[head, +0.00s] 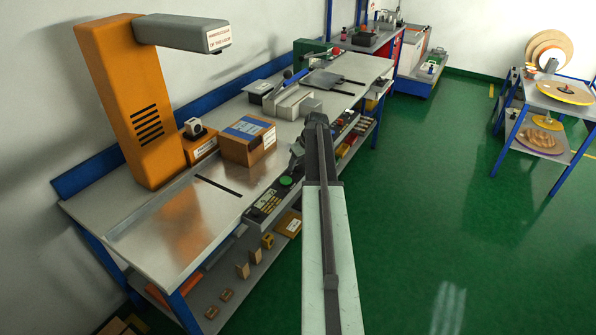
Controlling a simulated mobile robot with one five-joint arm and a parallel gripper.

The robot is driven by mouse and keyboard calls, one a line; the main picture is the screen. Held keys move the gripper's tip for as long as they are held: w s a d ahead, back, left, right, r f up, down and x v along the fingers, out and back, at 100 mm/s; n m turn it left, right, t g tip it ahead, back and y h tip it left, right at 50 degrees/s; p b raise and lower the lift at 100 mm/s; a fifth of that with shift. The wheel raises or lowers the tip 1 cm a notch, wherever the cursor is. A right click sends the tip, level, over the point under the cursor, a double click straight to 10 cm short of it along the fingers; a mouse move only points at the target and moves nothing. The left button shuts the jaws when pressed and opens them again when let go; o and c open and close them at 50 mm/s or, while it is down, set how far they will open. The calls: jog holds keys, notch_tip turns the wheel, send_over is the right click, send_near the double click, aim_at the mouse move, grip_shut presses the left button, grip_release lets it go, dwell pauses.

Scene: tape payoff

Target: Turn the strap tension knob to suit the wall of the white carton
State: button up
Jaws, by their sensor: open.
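A dial-like knob (193,127), pale with a dark face, sits on a small orange box (201,147) beside the tall orange column. Its setting is too small to read. The carton beside it (248,141) looks brown, with a blue band on top and a white label; I make out no plainly white carton. My arm reaches up the middle, and my gripper (297,153) is at its far end by the bench's front edge, right of the carton and apart from the knob. Its fingers are small and partly hidden by the arm; it appears open and empty.
The orange column (135,105) carries a grey overhead arm (183,33) above the metal bench (160,225). A control panel with a green button (285,181) lies along the front edge. Grey blocks (291,104) stand farther back.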

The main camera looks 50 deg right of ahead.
jog(key=shift+c, duration=0.4)
jog(key=c, duration=1)
jog(key=shift+w+a, duration=0.2)
jog(key=shift+a, duration=0.05)
grip_shut()
jog(key=shift+s+d, duration=0.15)
jog(key=shift+m, duration=0.4)
jog(key=m+h, duration=0.1)
jog(key=m, duration=0.2)
jog(key=shift+m+h, duration=0.3)
jog(key=shift+h, duration=0.1)
jog(key=shift+m+g+h, duration=0.6)
jog(key=shift+m+g, duration=0.2)
jog(key=shift+m, duration=1.4)
